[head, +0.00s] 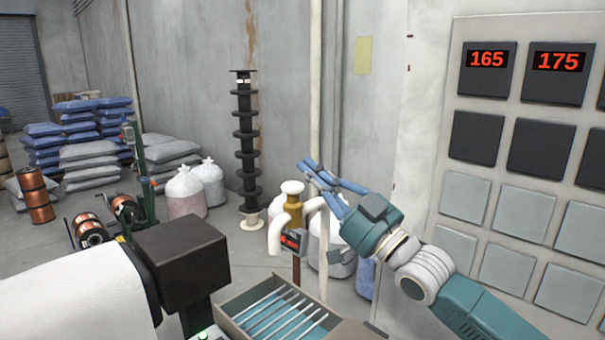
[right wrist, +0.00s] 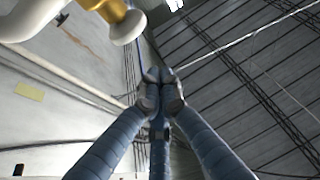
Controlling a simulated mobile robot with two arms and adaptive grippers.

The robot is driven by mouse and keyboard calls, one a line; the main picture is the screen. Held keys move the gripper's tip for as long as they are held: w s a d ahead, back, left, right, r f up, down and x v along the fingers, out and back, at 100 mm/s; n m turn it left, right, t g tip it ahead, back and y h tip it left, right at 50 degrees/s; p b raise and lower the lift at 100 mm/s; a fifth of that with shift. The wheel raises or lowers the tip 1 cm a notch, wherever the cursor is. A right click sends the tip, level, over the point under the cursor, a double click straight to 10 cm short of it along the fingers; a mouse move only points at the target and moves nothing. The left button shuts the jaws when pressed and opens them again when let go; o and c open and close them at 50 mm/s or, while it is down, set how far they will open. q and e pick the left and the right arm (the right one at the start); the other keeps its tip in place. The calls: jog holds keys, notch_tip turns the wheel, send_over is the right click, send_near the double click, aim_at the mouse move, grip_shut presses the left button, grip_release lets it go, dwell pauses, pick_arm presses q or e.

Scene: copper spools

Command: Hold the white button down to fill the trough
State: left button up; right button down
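The round off-white button (head: 292,187) tops a yellow-brass valve body (head: 294,212) with cream curved pipes on a post. It also shows at the top of the right wrist view (right wrist: 128,27). The trough (head: 235,320) is the open box below, with pale rods across its top and blue-green inside. My right gripper (head: 309,168) points up and left with slim blue fingers. In the picture its tips are just above and right of the button, apart from it. In the right wrist view the fingertips meet with nothing between them. My left gripper is not seen.
A red-lit display (head: 292,241) sits on the post below the button. A dark block (head: 180,255) and a white rounded machine part (head: 70,305) stand left of the trough. A wall panel (head: 520,120) at right shows 165 and 175. White sacks (head: 333,245) stand behind the post.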

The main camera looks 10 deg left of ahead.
aim_at(293, 192)
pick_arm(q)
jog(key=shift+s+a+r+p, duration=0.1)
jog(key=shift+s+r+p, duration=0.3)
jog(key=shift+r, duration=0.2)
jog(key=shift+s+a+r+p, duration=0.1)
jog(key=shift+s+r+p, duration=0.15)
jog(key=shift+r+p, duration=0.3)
pick_arm(e)
jog(key=a+f, duration=0.1)
jog(key=w+a+f, duration=0.1)
jog(key=f, duration=0.1)
jog(key=shift+w, duration=0.2)
jog(key=shift+f, duration=0.1)
